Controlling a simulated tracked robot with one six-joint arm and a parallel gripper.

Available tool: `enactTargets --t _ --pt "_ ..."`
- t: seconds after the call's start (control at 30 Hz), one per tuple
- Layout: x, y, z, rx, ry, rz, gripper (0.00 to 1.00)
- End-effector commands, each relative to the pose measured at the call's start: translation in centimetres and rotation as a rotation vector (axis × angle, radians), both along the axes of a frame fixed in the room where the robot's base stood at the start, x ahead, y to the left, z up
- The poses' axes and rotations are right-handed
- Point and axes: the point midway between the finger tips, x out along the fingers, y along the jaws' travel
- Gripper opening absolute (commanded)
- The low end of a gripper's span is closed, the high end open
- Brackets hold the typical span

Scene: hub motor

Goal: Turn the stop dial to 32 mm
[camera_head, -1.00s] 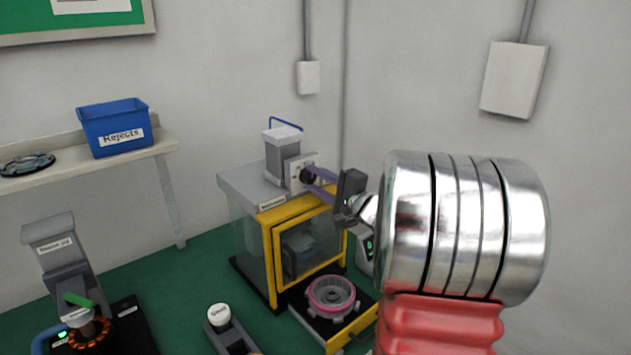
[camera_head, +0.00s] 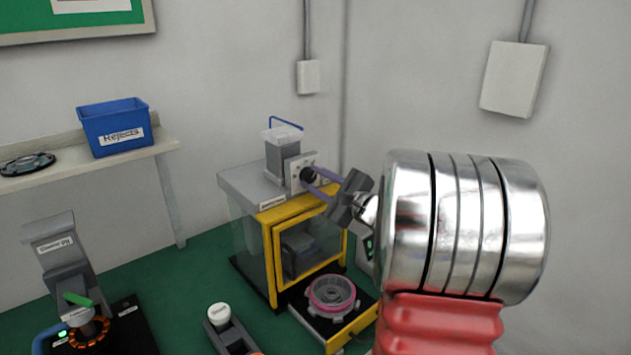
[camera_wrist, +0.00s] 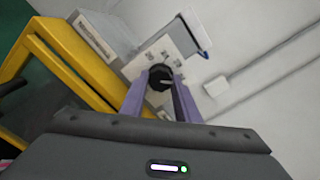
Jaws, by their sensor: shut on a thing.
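The stop dial is a black round knob (camera_wrist: 160,77) with a pale pointer mark, on a light plate (camera_wrist: 172,60) with small marks around it. In the head view the dial (camera_head: 307,174) sits on the front plate of the grey unit on top of the yellow-framed press. My gripper (camera_head: 312,180) reaches it from the right, with its purple fingers on either side of the knob. In the wrist view my gripper (camera_wrist: 160,85) is shut on the dial, and the picture is rolled. The numbers on the plate are too small to read.
The yellow-framed cabinet (camera_head: 272,250) stands below the dial. A drawer at its front holds a pink-ringed round part (camera_head: 333,296). A blue Rejects bin (camera_head: 115,128) is on the left shelf. A coil fixture (camera_head: 88,330) stands front left.

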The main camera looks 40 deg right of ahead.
Motion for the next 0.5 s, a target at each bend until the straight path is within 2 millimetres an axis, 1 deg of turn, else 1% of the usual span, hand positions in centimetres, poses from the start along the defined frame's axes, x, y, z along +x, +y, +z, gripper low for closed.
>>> enactTargets --t 0.03,0.3,0.33,0.5 --pt "-0.11 -0.15 -0.68 0.008 0.013 -0.006 0.06" --pt "-0.11 -0.13 -0.74 0.007 0.014 -0.005 0.06" --pt "-0.11 -0.12 -0.74 0.007 0.014 -0.005 0.3" --pt "-0.08 -0.07 -0.53 0.005 0.01 -0.003 0.42"
